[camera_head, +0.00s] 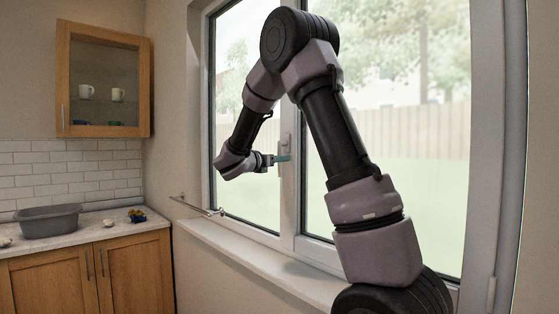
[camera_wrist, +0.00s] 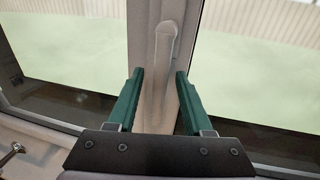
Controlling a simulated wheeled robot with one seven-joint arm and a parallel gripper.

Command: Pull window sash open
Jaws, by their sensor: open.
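The window has a pale frame, and its sash (camera_head: 289,215) appears shut, with a pane on each side of the central upright. A pale upright handle (camera_wrist: 166,42) is mounted on that upright; in the head view the handle (camera_head: 285,143) is partly covered by my gripper (camera_head: 282,159). In the wrist view my gripper (camera_wrist: 160,76) is open, with one green finger on each side of the handle's lower part. Gaps show between the fingers and the handle, so it is not clamped.
A window sill (camera_head: 250,257) runs below the window. A thin metal bar (camera_head: 193,206) sticks out near the sill's left end.

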